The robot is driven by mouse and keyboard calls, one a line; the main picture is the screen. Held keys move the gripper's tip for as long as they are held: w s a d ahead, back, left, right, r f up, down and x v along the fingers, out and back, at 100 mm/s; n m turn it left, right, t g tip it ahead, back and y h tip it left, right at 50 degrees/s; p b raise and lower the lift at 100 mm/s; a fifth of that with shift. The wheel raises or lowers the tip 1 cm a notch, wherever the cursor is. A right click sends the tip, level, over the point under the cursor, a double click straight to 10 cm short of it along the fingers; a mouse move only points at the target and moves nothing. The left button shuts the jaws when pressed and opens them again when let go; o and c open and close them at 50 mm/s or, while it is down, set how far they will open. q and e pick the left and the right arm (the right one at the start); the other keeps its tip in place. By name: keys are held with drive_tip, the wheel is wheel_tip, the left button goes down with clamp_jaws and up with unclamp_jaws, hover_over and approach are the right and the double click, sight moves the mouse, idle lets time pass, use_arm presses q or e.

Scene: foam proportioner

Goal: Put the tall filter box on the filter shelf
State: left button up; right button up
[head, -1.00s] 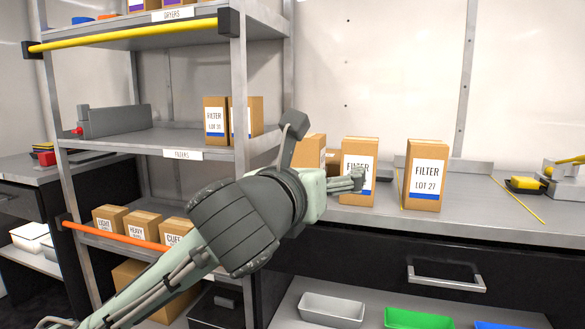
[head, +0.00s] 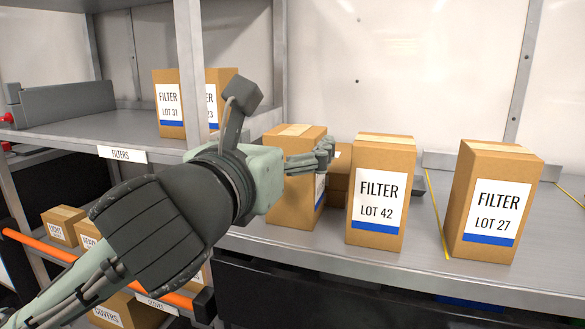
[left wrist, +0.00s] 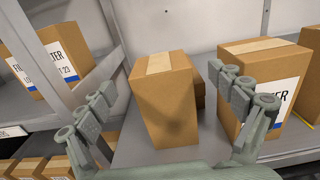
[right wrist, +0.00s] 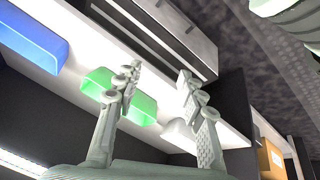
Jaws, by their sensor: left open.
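My left gripper (head: 322,153) is open in front of the nearest-left tall filter box (head: 290,205) on the counter; its arm hides part of that box. In the left wrist view this plain brown box (left wrist: 165,100) stands upright between the spread fingers, with no clear contact. Tall boxes marked LOT 42 (head: 382,195) and LOT 27 (head: 492,205) stand upright to its right. The filter shelf (head: 60,133), labelled FILTERS, holds the LOT 31 box (head: 169,100) and another box (head: 222,85) partly behind a post. My right gripper (right wrist: 158,85) is open and empty, seen only in its wrist view.
A grey shelf post (head: 188,70) stands between the filter shelf and my left gripper. A lower brown box (head: 339,180) sits behind the tall ones. Green (right wrist: 120,95) and blue (right wrist: 35,42) bins are near my right gripper.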

sight(296, 130)
use_arm(q)
drive_tip(key=shift+x, duration=3.2)
drive_tip(key=shift+a, duration=0.1)
drive_tip(key=c, duration=1.9)
